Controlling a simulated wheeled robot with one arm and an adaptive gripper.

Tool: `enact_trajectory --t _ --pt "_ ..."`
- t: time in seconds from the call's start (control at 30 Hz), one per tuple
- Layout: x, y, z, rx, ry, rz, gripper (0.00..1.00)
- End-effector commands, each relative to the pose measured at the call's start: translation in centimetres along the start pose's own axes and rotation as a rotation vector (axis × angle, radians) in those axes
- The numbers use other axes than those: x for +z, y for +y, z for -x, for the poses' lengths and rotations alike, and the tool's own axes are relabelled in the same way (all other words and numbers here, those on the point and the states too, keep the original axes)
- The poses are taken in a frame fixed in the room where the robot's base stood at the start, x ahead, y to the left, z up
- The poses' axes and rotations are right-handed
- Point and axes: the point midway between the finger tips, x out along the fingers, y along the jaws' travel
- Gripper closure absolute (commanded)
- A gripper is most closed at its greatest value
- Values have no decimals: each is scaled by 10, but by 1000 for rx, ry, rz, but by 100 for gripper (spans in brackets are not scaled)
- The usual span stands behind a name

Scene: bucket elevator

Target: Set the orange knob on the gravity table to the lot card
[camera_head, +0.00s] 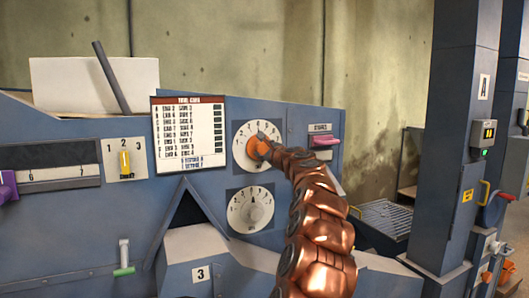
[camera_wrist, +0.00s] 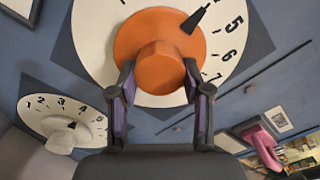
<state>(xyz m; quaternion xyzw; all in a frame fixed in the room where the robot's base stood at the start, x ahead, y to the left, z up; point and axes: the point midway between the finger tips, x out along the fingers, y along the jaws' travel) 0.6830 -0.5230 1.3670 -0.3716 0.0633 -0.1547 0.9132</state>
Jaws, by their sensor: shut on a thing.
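The orange knob (camera_head: 259,149) sits on a white numbered dial (camera_head: 242,132) on the blue gravity table panel. In the wrist view the orange knob (camera_wrist: 152,32) has a black pointer (camera_wrist: 196,18) aimed to the upper right, just on the lower-number side of the 5. My gripper (camera_wrist: 160,80) is shut on the knob's raised grip, one finger on each side. My copper arm partly covers the dial in the head view. A white card with a red header (camera_head: 188,132) lists lettered rows with numbers, too small to read surely.
A second, pale dial (camera_head: 250,210) is below the orange knob; it also shows in the wrist view (camera_wrist: 65,122). A pink handle (camera_head: 325,141) is close on the right. A yellow slider (camera_head: 125,162) and purple handle (camera_head: 8,187) are at left.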

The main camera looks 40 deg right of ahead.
Motion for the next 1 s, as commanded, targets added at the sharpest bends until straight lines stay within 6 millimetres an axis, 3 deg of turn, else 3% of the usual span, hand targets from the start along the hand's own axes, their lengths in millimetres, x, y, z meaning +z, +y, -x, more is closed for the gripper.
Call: enact_trajectory --t 0.6,1.0 --pt "0 -1 0 -3 -1 515 86" --pt "1 -2 0 -2 0 730 86"
